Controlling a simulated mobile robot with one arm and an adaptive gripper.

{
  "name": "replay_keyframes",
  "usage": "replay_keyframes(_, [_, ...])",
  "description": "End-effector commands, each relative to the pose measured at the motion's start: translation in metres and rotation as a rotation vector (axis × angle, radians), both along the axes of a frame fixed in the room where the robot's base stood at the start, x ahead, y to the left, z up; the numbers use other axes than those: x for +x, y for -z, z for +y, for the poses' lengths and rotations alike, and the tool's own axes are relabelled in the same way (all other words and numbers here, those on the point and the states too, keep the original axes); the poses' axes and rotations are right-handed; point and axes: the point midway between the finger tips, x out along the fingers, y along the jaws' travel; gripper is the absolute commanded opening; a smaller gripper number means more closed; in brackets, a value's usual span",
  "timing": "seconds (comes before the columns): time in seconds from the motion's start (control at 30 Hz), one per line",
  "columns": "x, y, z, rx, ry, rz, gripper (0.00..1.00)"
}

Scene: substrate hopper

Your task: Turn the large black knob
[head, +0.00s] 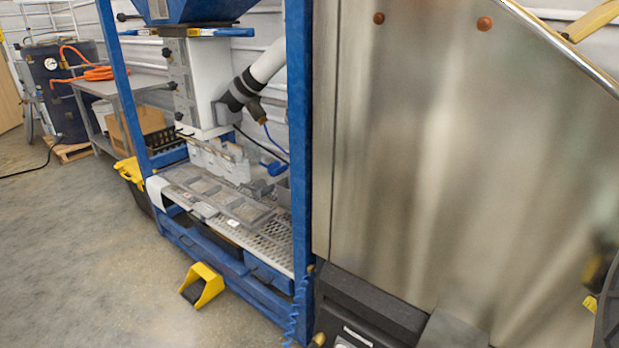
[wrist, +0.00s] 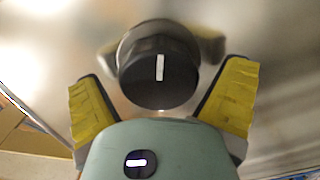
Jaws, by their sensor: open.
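The large black knob (wrist: 158,78) shows in the wrist view. It is round and dark, with a white line on its face that stands nearly upright in the picture. My gripper (wrist: 165,90) is open, with one yellow-padded finger to the left of the knob and one to the right. Gaps show between the knob and both pads; I cannot tell how far the fingertips reach along its depth. In the head view, part of my gripper shows at the right edge, and I cannot make out the knob there.
A large brushed metal panel (head: 450,150) fills the right of the head view. A blue frame (head: 299,130) with a perforated shelf stands to its left. A yellow foot pedal (head: 205,284) sits on the floor. Open floor (head: 80,240) lies at the left.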

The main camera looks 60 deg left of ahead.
Motion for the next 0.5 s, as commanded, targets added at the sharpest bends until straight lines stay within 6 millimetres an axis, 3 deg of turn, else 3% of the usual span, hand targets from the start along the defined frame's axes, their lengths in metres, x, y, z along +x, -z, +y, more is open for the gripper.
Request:
replay_keyframes(0.3, [-0.002,0.001,-0.002,-0.001,0.002,0.000,0.97])
replay_keyframes(0.5, [-0.017,0.001,-0.008,-0.005,0.003,0.001,0.97])
